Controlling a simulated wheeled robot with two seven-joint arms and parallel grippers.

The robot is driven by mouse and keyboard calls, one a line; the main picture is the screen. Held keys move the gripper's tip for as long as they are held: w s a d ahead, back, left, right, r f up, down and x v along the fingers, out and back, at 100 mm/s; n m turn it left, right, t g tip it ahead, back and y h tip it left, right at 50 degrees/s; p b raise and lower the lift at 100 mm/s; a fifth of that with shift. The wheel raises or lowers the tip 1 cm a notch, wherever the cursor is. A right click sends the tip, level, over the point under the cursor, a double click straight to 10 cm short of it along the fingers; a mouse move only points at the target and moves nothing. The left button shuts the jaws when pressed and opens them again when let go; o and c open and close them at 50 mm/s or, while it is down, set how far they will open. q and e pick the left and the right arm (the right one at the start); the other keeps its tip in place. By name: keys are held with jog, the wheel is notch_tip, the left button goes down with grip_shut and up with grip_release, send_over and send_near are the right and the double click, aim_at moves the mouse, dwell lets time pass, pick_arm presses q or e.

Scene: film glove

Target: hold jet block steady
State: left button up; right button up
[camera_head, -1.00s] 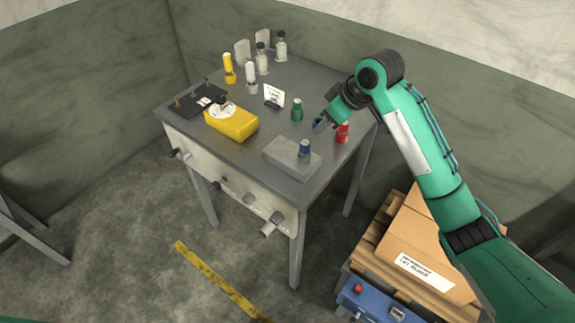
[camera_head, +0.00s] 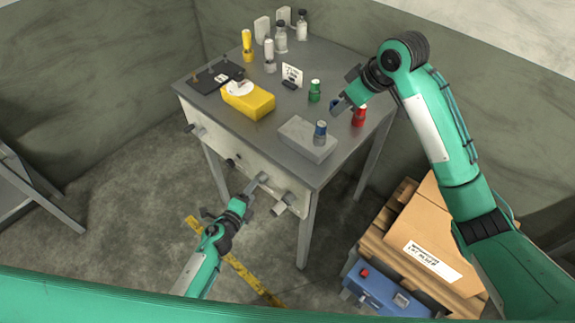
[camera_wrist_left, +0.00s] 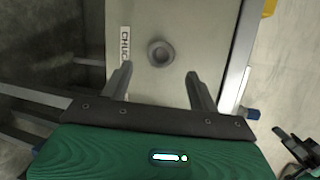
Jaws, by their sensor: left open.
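A light grey block (camera_head: 305,141) lies near the front right corner of the bench, with a blue-capped piece (camera_head: 320,131) upright in or on it. I take this block as the jet block; no label shows. My left gripper (camera_head: 256,185) is low in front of the bench's front panel, below and left of the block. In the left wrist view its two fingers (camera_wrist_left: 160,85) are apart and empty, facing a round knob (camera_wrist_left: 160,53) on the panel. My right gripper (camera_head: 340,106) is over the bench behind the block, beside a small blue item (camera_head: 334,104); whether it grips this is unclear.
A green bottle (camera_head: 314,91) and a red bottle (camera_head: 359,116) stand near my right gripper. A yellow container (camera_head: 248,101) sits left on the bench. Knobs stick out from the front panel (camera_head: 215,137).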

pick_arm(q)
jog(key=d+r+m, duration=0.1)
jog(key=r, duration=0.2)
jog(key=w+d+r+m+h, duration=0.1)
jog(key=r+m, duration=0.1)
jog(key=r, duration=0.1)
jog(key=w+r+m+t+h, duration=0.1)
jog(key=r+m, duration=0.1)
jog(key=r, duration=0.2)
jog(key=shift+w+d, duration=0.15)
jog(key=shift+d, duration=0.25)
jog(key=m+g+h, duration=0.1)
jog(key=m+h, duration=0.3)
jog(key=m, duration=1.1)
send_near(316, 141)
jog(key=x, duration=1.2)
grip_shut()
pick_arm(e)
jog(key=shift+o, duration=0.4)
